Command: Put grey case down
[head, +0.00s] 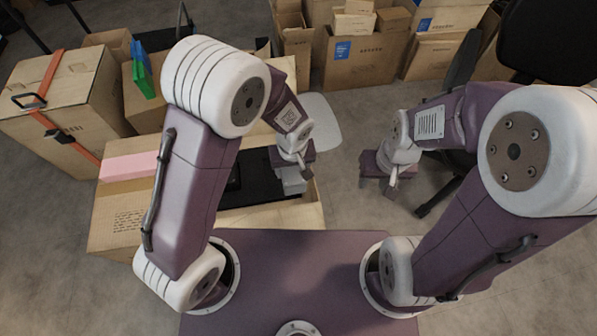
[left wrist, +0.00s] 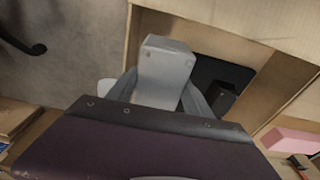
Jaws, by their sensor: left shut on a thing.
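The grey case (head: 293,180) is a small light-grey box. My left gripper (head: 291,172) is shut on it and holds it over the right end of the open carton (head: 265,218). In the left wrist view the case (left wrist: 166,70) sits between the two fingers of my left gripper (left wrist: 155,90), with the carton's opening beyond it. I cannot tell whether the case touches anything below. My right gripper (head: 377,184) is over the floor on the right, its fingers apart, with nothing seen between them.
The carton holds a flat black thing (head: 258,189). A pink block (head: 130,166) lies at the carton's left. A strapped carton (head: 75,110) stands at the far left, more cartons (head: 355,60) at the back. A dark chair (head: 550,45) stands at the right.

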